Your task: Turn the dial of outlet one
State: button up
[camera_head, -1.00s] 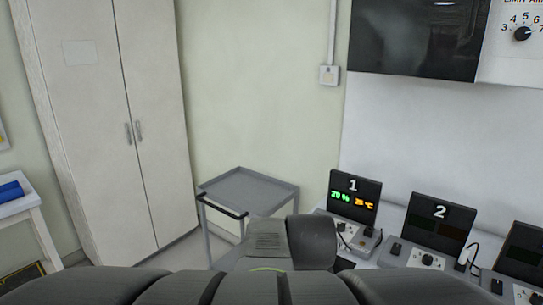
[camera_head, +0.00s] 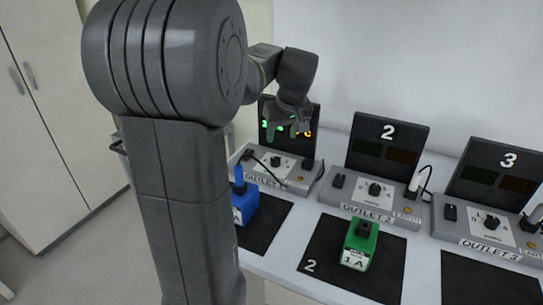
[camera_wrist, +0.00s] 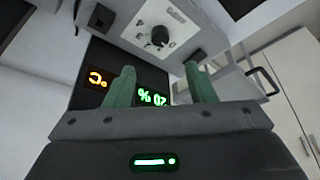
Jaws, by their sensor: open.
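Outlet one (camera_head: 258,178) is a grey sloped box with a black display behind it, at the left of the row. Its dial (camera_head: 276,162) is a small dark knob on a white plate. In the wrist view the dial (camera_wrist: 160,35) appears upside down beyond my fingertips, on its scaled plate. My gripper (camera_head: 286,132) hangs in front of the outlet one display, above the dial. In the wrist view my gripper (camera_wrist: 161,75) shows two green fingers spread apart, with nothing between them and not touching the dial. The display (camera_wrist: 150,97) shows green and orange digits, partly hidden by a finger.
A cable crosses the front of outlet one. A blue device (camera_head: 243,206) stands on a black mat below it. A green device (camera_head: 360,244) stands on mat 2 (camera_head: 325,262). Outlet two (camera_head: 366,200) and outlet three (camera_head: 490,228) are to the right. My arm covers much of the left.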

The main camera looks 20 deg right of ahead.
aim_at(275, 159)
jog(key=x, duration=1.2)
jog(key=shift+f+b, duration=0.1)
jog(key=shift+b, duration=0.2)
jog(key=c, duration=1)
